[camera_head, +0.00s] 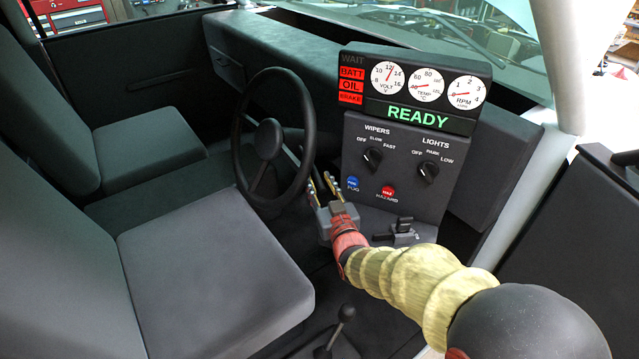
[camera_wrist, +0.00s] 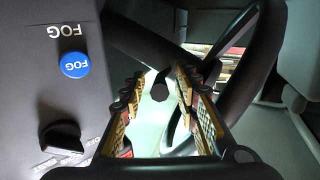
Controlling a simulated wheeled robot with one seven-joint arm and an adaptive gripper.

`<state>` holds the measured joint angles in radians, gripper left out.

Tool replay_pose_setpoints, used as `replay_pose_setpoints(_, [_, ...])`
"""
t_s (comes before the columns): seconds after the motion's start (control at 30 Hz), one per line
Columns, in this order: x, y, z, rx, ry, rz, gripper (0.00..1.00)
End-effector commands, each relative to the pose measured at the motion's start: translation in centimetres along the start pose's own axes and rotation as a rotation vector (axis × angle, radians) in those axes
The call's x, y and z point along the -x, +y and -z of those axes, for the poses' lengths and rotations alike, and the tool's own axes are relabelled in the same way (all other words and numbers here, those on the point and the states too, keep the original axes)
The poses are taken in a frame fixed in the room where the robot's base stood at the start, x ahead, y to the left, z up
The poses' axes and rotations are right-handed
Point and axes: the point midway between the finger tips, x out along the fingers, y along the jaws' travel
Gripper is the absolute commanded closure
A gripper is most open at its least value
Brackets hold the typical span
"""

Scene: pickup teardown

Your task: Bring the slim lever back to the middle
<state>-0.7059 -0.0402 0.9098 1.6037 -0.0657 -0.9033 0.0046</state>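A slim dark lever with a rounded end (camera_wrist: 160,88) shows in the wrist view between the two fingers of my gripper (camera_wrist: 158,98). The fingers stand apart on either side of it, with light gaps visible, so they do not look closed on it. In the head view my gripper (camera_head: 321,183) is open just right of the steering wheel (camera_head: 306,140), in front of the dashboard's lower panel. I cannot clearly make out the lever's end in the head view; the wheel and my gripper crowd that spot.
The switch panel (camera_head: 400,160) with knobs and buttons is close right of my gripper. A blue FOG button (camera_wrist: 75,64) and a dark knob (camera_wrist: 62,137) show in the wrist view. A floor lever (camera_head: 346,313) and the front seat (camera_head: 210,265) are lower down.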

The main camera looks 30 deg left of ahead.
Motion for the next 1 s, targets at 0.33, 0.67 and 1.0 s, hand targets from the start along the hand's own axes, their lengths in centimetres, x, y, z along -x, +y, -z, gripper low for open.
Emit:
replay_pose_setpoints(0.33, [-0.21,0.0,0.0,0.0,0.0,0.0,0.72])
replay_pose_setpoints(0.67, [-0.2,0.0,0.01,-0.001,0.0,0.0,0.91])
replay_pose_setpoints(1.0, [-0.2,0.0,0.02,-0.001,0.0,0.0,1.0])
